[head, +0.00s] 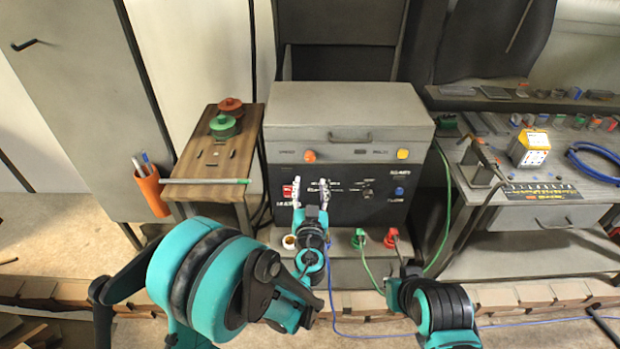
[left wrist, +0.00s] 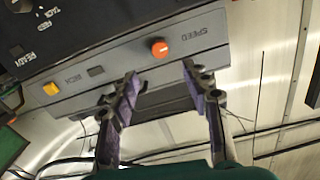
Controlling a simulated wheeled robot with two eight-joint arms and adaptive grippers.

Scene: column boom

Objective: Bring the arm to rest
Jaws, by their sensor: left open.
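My left gripper (head: 310,188) is in front of the grey and black machine (head: 350,105), with its two fingers apart and pointing up at the front panel. In the left wrist view the fingers of my left gripper (left wrist: 160,75) are spread with nothing between them, and the panel with an orange knob (left wrist: 159,47) and a yellow button (left wrist: 51,89) lies beyond. My left arm (head: 210,275) comes in from the lower left. Part of my right arm (head: 440,305) shows at the lower right, and its gripper is not visible.
A green plug (head: 359,238) and a red plug (head: 391,237) with cables sit on the machine's lower ledge, right of my gripper. A wooden side table (head: 240,150) stands left. A bench with a blue cable (head: 590,165) stands right. A brick edging crosses the floor in front.

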